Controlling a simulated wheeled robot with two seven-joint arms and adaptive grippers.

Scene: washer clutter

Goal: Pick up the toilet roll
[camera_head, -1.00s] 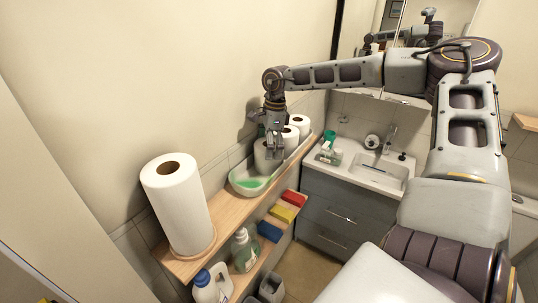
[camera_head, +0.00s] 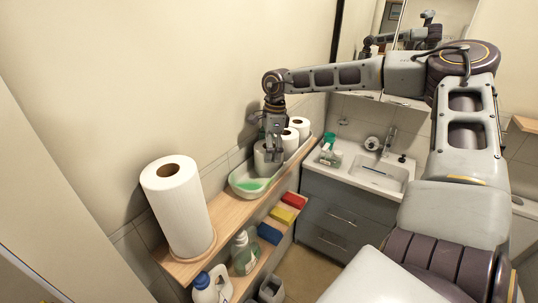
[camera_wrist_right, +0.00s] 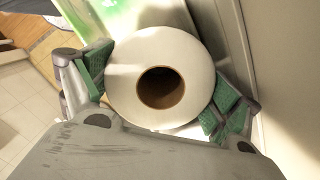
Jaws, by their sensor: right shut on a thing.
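My left gripper is not in view.
A large paper towel roll (camera_head: 180,205) stands at the near end of the shelf (camera_head: 226,209). Bottles and coloured sponges (camera_head: 282,214) are on the shelf below. The wall is close on the left. A washbasin (camera_head: 375,172) stands at the back right.

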